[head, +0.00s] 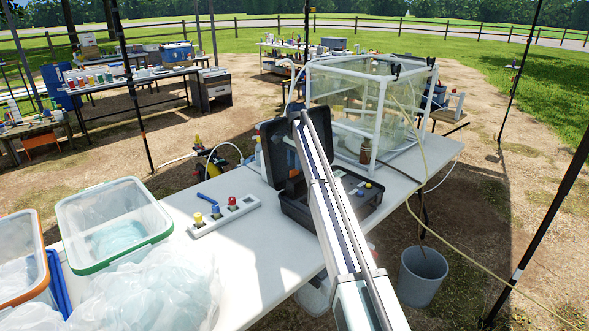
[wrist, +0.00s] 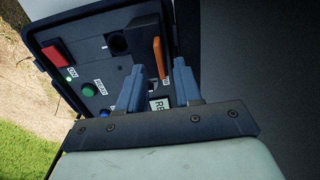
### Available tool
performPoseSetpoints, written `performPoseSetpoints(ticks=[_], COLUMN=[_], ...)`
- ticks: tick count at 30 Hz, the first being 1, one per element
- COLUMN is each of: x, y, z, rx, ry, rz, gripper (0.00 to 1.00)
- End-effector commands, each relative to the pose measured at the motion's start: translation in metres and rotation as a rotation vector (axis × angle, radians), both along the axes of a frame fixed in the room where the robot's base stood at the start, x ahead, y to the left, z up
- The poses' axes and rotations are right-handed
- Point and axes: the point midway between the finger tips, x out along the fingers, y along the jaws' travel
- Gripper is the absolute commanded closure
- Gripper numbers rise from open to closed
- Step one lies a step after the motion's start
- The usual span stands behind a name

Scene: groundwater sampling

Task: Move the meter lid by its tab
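The meter is a black case (head: 364,212) on the white table, with its dark lid (head: 270,142) standing up at the back. My arm crosses in front and hides part of both. In the wrist view the meter panel (wrist: 95,62) shows a red switch, green and blue buttons and a partly hidden display. An upright orange tab-like piece (wrist: 159,57) lies between and beyond my fingertips. My gripper (wrist: 160,73) is open, its two blue-grey fingers apart with nothing seen held between them. I cannot tell whether they touch the panel. The fingers are not distinguishable in the head view.
A white strip with coloured knobs (head: 224,215) lies left of the case. A clear framed tank (head: 374,95) stands behind it on the white table (head: 262,262). Clear bins (head: 112,222) and plastic bags are at the left. A grey bucket (head: 422,275) stands on the ground at right.

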Motion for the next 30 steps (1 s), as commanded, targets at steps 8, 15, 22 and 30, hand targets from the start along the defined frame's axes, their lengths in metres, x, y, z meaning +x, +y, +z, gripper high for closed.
performPoseSetpoints(ticks=[8, 15, 22, 30], x=[0.001, 0.001, 0.001, 0.001], y=[0.001, 0.001, 0.001, 0.001], z=[-0.027, -0.032, -0.031, -0.031], rx=[0.0, 0.001, 0.001, 0.001], ry=[0.0, -0.001, -0.001, -0.001], rz=[0.0, 0.0, 0.0, 0.0], gripper=[0.66, 0.66, 0.73, 0.98])
